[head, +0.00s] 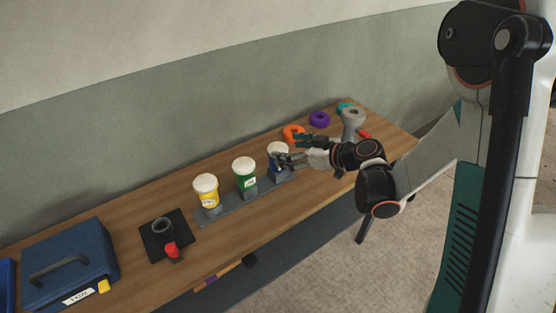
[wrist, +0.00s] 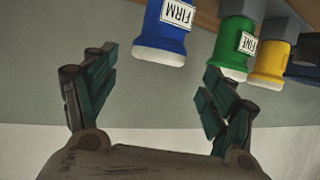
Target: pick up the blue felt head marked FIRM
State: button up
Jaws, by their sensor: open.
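The blue felt head (head: 273,168) has a white top and stands upright at the right end of the grey rack on the bench. In the wrist view, which looks upside down, the blue head (wrist: 163,35) shows its white label reading FIRM. My gripper (head: 288,149) is beside the blue head in the head view and partly covers it. In the wrist view my gripper (wrist: 158,75) has its two green-padded fingers spread wide, with nothing between them. The blue head lies ahead of the fingertips, roughly between their lines. Contact cannot be told from the head view.
The green head (head: 244,175) and yellow head (head: 206,190) stand left along the rack (head: 220,212). An orange ring (head: 293,131), a purple ring (head: 319,119) and a grey flared piece (head: 353,120) lie behind my gripper. A blue case (head: 70,266) sits far left.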

aim_at(279, 148)
jog(key=shift+b+x, duration=0.85)
jog(key=shift+x, duration=1.9)
jog(key=shift+w+d, duration=0.1)
jog(key=shift+d, duration=0.1)
jog(key=shift+c, duration=0.2)
jog(key=c, duration=1.3)
